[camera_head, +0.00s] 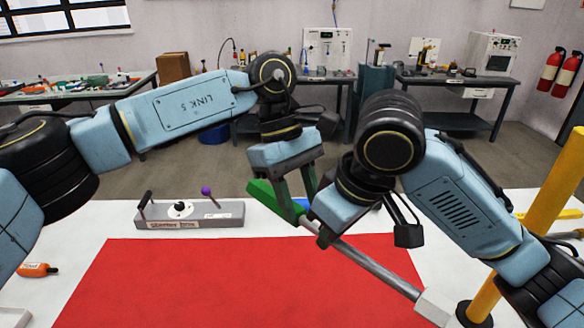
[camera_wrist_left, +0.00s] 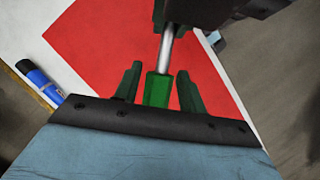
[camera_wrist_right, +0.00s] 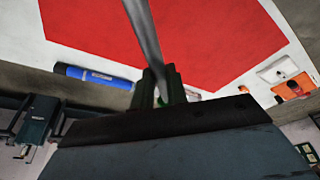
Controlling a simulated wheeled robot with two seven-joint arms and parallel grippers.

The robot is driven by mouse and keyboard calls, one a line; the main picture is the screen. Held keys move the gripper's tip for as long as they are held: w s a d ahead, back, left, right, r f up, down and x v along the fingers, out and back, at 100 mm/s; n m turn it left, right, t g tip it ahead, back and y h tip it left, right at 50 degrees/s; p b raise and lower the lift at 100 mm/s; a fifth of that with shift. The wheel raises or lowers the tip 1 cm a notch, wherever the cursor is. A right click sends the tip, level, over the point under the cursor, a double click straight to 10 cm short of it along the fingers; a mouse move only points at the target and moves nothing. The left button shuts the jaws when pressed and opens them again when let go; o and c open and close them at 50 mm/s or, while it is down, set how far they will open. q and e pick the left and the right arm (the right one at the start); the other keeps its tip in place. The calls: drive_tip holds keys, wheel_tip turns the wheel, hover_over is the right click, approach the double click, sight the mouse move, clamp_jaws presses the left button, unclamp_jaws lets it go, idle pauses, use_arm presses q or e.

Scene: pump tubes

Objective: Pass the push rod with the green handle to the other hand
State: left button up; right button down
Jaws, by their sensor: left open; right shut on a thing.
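The push rod has a green handle (camera_head: 267,199), a metal shaft (camera_head: 375,266) and a pale block-shaped end (camera_head: 434,306). It is held tilted above the table, handle up and to the left. My right gripper (camera_head: 325,232) is shut on the rod just below the handle; the shaft also shows in the right wrist view (camera_wrist_right: 146,38). My left gripper (camera_head: 296,192) is open at the handle. In the left wrist view the handle (camera_wrist_left: 158,90) lies between its two spread fingers, with a visible gap on the right side.
A red mat (camera_head: 220,285) covers much of the white table. A grey box with a purple-knobbed lever (camera_head: 190,216) stands at the back left. An orange item (camera_head: 37,269) lies at the left. A blue cylinder (camera_wrist_right: 97,75) lies near the edge. A yellow post (camera_head: 548,190) rises at right.

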use_arm(q)
drive_tip(key=shift+x, duration=1.5)
drive_tip(key=c, duration=0.7)
drive_tip(key=shift+r, duration=0.1)
drive_tip(key=shift+c, duration=0.7)
use_arm(e)
drive_tip(key=c, duration=1.3)
unclamp_jaws()
